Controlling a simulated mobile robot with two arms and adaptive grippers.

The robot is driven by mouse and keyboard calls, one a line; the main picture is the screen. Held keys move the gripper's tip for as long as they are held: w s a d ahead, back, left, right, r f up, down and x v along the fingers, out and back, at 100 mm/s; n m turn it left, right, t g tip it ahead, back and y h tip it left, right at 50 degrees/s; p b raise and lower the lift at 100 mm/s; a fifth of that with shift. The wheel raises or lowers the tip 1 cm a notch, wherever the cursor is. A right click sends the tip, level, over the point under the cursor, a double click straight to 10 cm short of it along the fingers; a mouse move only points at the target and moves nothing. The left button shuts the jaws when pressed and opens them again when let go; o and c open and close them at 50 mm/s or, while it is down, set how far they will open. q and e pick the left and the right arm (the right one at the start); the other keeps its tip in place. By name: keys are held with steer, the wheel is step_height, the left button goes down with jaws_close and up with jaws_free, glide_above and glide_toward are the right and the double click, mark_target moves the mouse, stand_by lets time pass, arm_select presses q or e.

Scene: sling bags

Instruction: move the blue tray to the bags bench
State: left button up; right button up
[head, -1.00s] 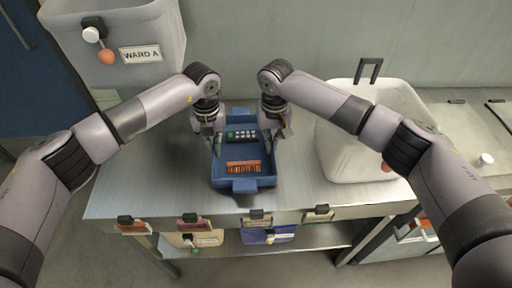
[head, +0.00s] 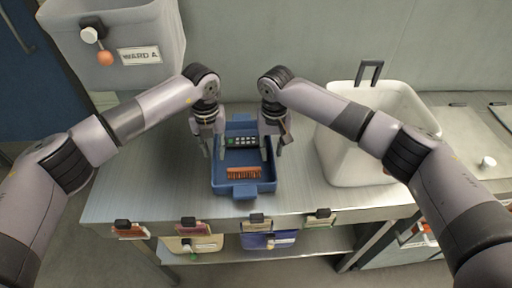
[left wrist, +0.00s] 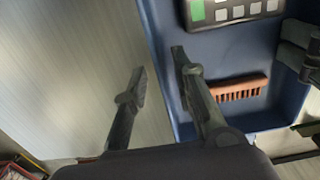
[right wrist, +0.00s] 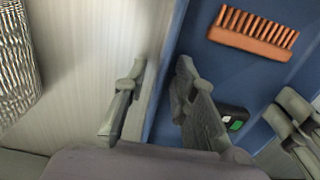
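The blue tray (head: 219,182) lies on a metal bench (head: 120,190) and holds a dark keypad-like device (head: 242,141) and an orange-brown brush (head: 243,173). My left gripper (head: 214,152) is at the tray's left wall. In the left wrist view its fingers (left wrist: 158,75) are apart, one outside the wall and one over the inside. My right gripper (head: 273,152) is at the right wall. In the right wrist view its fingers (right wrist: 155,80) are also apart on either side of the wall. Which bench is the bags bench I cannot tell.
A white bin (head: 350,165) stands right of the tray, under my right forearm. A grey bin marked WARD A (head: 115,65) is at the back left. Several clipped bags, one blue (head: 268,241), hang along the bench's front. The bench left of the tray is clear.

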steer(key=shift+r, duration=0.25)
arm_select(q)
step_height(320, 180, up, 10)
steer(key=shift+r, duration=0.2)
arm_select(e)
step_height(320, 180, up, 12)
steer(key=shift+f, duration=0.2)
stand_by(0.4)
